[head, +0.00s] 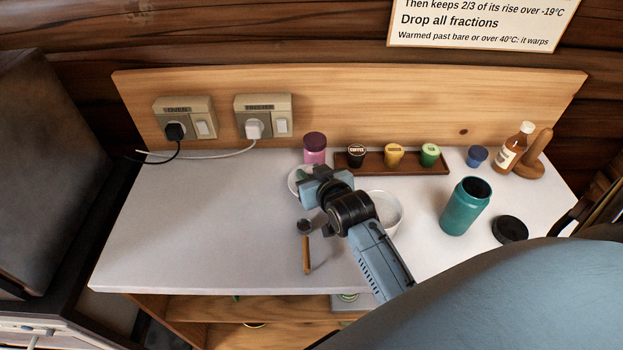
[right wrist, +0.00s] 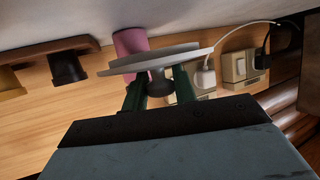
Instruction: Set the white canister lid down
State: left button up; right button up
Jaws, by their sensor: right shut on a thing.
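The white canister lid (head: 294,183) is a pale disc, mostly hidden behind my right gripper (head: 304,178) in the head view. In the right wrist view the lid (right wrist: 175,59) shows nearly edge-on, with a dark knob (right wrist: 158,83) between the two green fingers of the right gripper (right wrist: 159,86). The right gripper is shut on this knob. The lid is over the counter, close to the pink jar; I cannot tell whether it touches the counter. A white open container (head: 393,213) stands right of my right arm, partly hidden by it. My left gripper is not in view.
A pink jar (head: 315,150) and a brown tray (head: 377,168) with small cups stand behind the gripper. A spoon (head: 306,253) lies in front. A teal canister (head: 463,210) and black lid (head: 510,229) are at right. The counter's left half (head: 200,220) is clear.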

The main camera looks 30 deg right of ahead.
jog(key=shift+f, duration=0.8)
jog(key=shift+f, duration=0.55)
jog(key=o, duration=1)
jog(key=shift+c, duration=0.2)
jog(key=shift+r, duration=0.15)
jog(key=v, duration=1.2)
jog(key=shift+r+p, duration=0.3)
jog(key=shift+r, duration=0.05)
